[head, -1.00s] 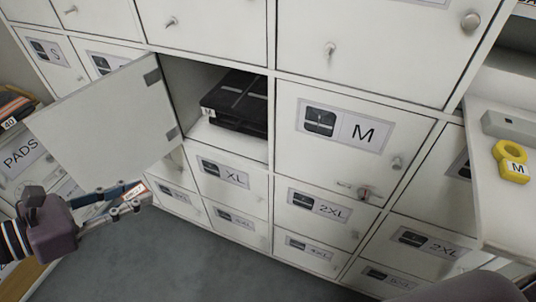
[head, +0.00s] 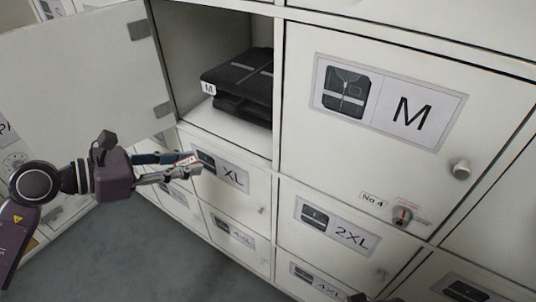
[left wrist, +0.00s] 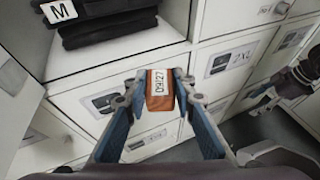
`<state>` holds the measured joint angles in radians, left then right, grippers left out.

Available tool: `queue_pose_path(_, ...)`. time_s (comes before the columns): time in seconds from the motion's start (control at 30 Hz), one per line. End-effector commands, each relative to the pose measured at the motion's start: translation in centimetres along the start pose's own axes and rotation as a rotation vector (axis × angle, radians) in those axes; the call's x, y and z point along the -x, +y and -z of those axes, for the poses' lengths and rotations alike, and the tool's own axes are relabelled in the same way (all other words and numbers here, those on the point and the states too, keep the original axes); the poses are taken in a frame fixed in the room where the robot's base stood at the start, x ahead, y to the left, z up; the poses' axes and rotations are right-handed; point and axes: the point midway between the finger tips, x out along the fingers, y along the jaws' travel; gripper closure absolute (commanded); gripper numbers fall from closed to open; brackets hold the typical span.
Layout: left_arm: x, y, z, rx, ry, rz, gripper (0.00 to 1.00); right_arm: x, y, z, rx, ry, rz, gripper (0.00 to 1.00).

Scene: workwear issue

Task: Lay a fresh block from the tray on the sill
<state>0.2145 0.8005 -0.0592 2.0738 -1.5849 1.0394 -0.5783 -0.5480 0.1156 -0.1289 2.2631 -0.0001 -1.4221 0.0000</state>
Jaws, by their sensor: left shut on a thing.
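My left gripper (head: 190,166) is shut on an orange block (left wrist: 160,84) with a white label reading 09/27. In the head view the block is small between the fingertips, in front of the XL door and below the open compartment. The compartment's bare floor and front sill (head: 232,128) show below a dark folded garment stack (head: 240,85) tagged M. The block is apart from the sill in the head view. My right gripper (left wrist: 258,100) shows at the right of the left wrist view; its finger opening is unclear. No tray shows now.
The compartment's door (head: 85,90) stands swung open to the left, above and behind my left arm. A closed M door (head: 400,110) with a knob and red-marked lock is at the right. Closed XL (head: 222,172) and 2XL (head: 337,230) doors lie below. Grey floor is clear.

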Motion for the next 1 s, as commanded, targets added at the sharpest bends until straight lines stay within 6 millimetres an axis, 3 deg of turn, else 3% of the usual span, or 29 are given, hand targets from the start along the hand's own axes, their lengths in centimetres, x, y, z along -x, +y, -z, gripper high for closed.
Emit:
queue_pose_path(0.1, -0.6, 0.3, 0.4, -0.002, 0.000, -0.003, 0.93, 0.5, 0.0, 0.0, 0.000, 0.005, 0.000, 0.44)
queue_pose_path(0.23, -2.3, 0.3, -0.6, -0.001, -0.003, -0.001, 0.93, 0.2, 0.0, 0.0, 0.000, 0.001, 0.000, 0.44)
queue_pose_path(0.6, -11.1, 0.2, -4.2, 0.001, -0.002, 0.001, 0.93, -1.4, -0.1, -0.2, 0.001, -0.006, 0.001, 0.44)
queue_pose_path(1.0, -15.7, 0.3, -6.0, 0.001, -0.001, 0.000, 0.93, -1.5, -0.1, -0.3, 0.000, -0.007, 0.001, 0.44)
